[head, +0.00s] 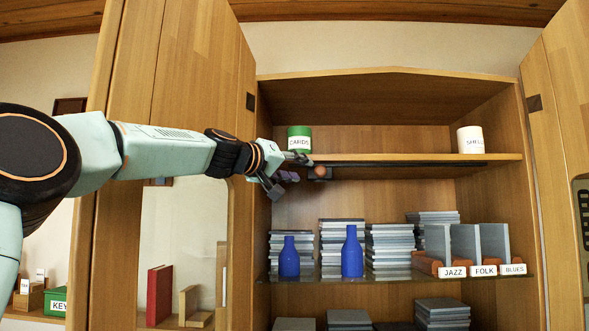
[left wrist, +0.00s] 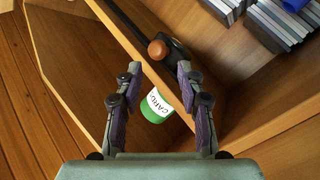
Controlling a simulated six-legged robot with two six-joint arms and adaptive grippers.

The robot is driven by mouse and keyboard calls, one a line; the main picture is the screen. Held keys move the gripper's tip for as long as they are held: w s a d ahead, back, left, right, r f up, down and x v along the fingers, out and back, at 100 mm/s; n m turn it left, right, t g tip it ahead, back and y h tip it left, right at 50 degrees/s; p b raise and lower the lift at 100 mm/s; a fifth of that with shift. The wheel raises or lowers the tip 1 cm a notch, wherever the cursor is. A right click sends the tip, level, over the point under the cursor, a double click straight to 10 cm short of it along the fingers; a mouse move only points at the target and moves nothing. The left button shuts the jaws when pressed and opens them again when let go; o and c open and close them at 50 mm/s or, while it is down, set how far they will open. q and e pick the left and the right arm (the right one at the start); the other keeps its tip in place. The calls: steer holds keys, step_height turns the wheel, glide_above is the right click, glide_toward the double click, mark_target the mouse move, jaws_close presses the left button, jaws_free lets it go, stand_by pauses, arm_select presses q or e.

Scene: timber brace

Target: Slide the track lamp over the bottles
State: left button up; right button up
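The track lamp (head: 320,173) is a small dark block with an orange-brown knob, hanging on a dark rail under the upper shelf, near its left end. In the left wrist view its knob (left wrist: 158,49) sits just beyond my fingertips, roughly centred between them. Two blue bottles stand on the shelf below: the left bottle (head: 289,259) and the taller right bottle (head: 352,253). The lamp is above and between them. My left gripper (head: 291,175) is just left of the lamp; in its wrist view (left wrist: 160,72) its fingers are spread and empty. My right gripper is out of view.
A green CARDS tin (head: 299,139) stands on the upper shelf close above my left gripper; a white tin (head: 470,140) stands right. Stacks of grey cases (head: 390,250) and labelled dividers (head: 453,271) fill the lower shelf. Space under the rail to the right is open.

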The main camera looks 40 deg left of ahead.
mark_target(318, 172)
arm_select(q)
steer(key=shift+s+a, duration=0.1)
steer(key=shift+s, duration=0.2)
steer(key=shift+o, duration=1.4)
steer(key=shift+m+g+y, duration=0.3)
steer(key=shift+g+y, duration=0.1)
steer(key=shift+g, duration=0.1)
steer(key=f, duration=0.1)
steer(key=w+f, duration=0.1)
steer(key=d+f+p, duration=0.1)
steer(key=f, duration=0.1)
steer(key=shift+w, duration=0.15)
steer(key=w+r+t+y+p, duration=0.1)
steer(key=w+r+m+t+y+p, duration=0.1)
steer(key=w+t+y, duration=0.1)
steer(key=w+r+t+y+p, duration=0.1)
steer(key=w+t+p, duration=0.1)
steer(key=shift+d+r, duration=0.1)
steer(key=shift+d, duration=0.25)
steer(key=shift+w+a+r+p, duration=0.1)
steer(key=shift+w+r+p, duration=0.25)
steer(key=shift+w, duration=0.25)
steer(key=shift+f, duration=0.15)
steer(key=shift+c, duration=0.3)
